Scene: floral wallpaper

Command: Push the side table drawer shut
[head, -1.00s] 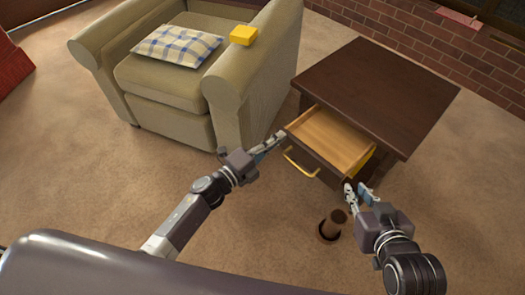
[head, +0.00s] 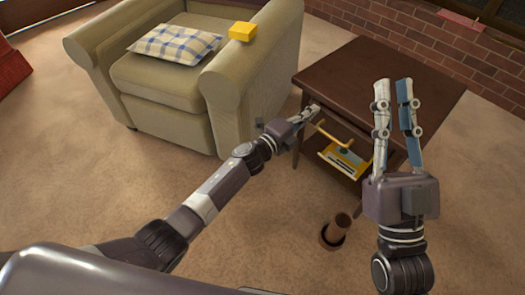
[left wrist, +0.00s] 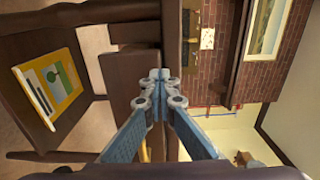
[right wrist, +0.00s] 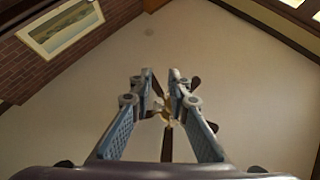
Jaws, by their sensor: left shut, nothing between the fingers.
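The dark brown side table (head: 365,85) stands beside the armchair. Its drawer front (head: 342,127) sits at or almost at the table's front face, and no drawer interior shows in the head view. A small remaining gap cannot be ruled out. The yellow handle (head: 335,138) sticks out from the front. My left gripper (head: 316,108) is shut and empty, with its tips at the left end of the drawer front; the left wrist view shows the closed fingertips (left wrist: 158,75) against dark wood. My right gripper (head: 393,82) is open, empty and raised, pointing up in front of the table's right side.
A yellow book (head: 343,160) lies on the table's lower shelf. A brown pot-like object (head: 335,232) stands on the carpet in front. Carpet in front is mostly clear.

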